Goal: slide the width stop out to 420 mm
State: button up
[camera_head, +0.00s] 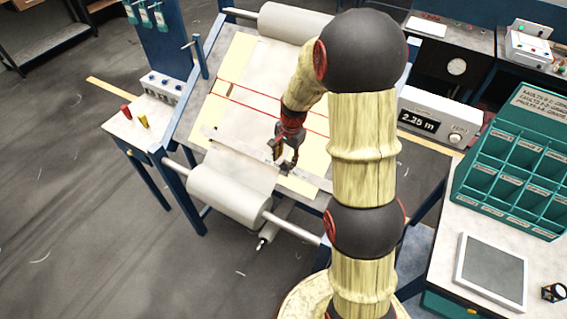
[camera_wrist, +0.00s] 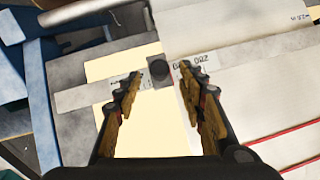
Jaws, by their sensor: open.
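The width stop (camera_wrist: 159,71) looks like a small dark grey block with a round black knob, sitting on a pale scale rail (camera_wrist: 88,96) in the wrist view. Printed marks and upside-down digits show on the rail on both sides of it; I cannot read its setting surely. My gripper (camera_wrist: 160,76) is open, one fingertip on each side of the stop in the picture. Whether they touch it is not clear. In the head view my gripper (camera_head: 284,154) hangs low over the rail (camera_head: 228,138) and hides the stop.
The inclined table (camera_head: 250,85) carries pale sheet with red lines. Rollers lie at its back (camera_head: 290,22) and front (camera_head: 228,190). A display box (camera_head: 436,118) reading 2.25 m and a green compartment rack (camera_head: 515,150) stand at right. A side table (camera_head: 150,120) holds small coloured pieces.

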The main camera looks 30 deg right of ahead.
aim_at(284, 165)
jog(key=shift+w+a+f, duration=0.1)
jog(key=shift+f, duration=0.9)
jog(key=shift+w+a+f, duration=0.1)
jog(key=shift+f, duration=0.9)
jog(key=shift+c, duration=0.2)
grip_shut()
